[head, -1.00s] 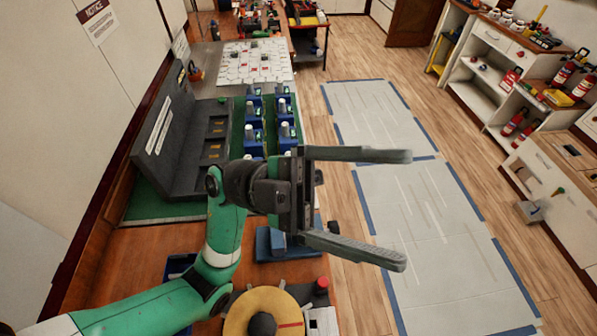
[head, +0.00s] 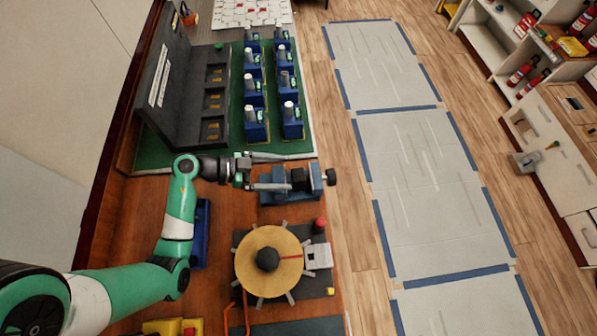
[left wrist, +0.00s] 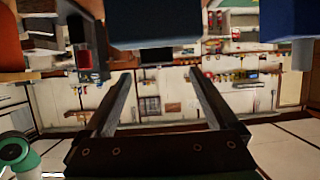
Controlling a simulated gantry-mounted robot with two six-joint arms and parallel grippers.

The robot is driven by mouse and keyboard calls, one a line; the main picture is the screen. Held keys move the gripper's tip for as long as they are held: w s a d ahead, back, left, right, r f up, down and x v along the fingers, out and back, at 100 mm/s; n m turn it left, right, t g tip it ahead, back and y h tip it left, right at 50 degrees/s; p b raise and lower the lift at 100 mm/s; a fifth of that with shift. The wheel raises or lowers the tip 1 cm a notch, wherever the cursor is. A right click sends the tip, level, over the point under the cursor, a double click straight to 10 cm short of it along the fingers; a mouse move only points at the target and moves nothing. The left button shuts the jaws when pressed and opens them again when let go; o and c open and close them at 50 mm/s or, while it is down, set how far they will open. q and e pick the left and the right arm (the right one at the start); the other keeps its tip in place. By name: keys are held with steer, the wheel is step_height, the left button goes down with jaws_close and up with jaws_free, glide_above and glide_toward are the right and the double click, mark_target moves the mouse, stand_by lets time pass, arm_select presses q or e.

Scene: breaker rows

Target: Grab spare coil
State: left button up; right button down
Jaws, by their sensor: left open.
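My left gripper (head: 288,171) is open and empty in the head view, beside a blue vise-like fixture (head: 290,196) with a black knob. In the left wrist view its two fingers (left wrist: 161,76) are spread apart, with a dark blue block (left wrist: 155,22) at the top edge. Several blue blocks with pale cylinders (head: 291,120) stand in two columns on a green mat (head: 230,147). I cannot tell which part, if any, is the spare coil. My right gripper is not in view.
A yellow disc (head: 258,248) with a dark hub and a red button (head: 320,223) are at the front of the bench. A dark grey panel (head: 180,85) stands at the back left. A blue tray (head: 201,234) lies left of the disc.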

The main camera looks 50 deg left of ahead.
mark_target(295, 175)
arm_select(q)
steer(key=shift+f+x, duration=0.1)
steer(key=shift+x, duration=1.4)
steer(key=shift+f+x, duration=0.15)
steer(key=shift+x, duration=1.35)
steer(key=shift+s, duration=0.15)
jaws_close()
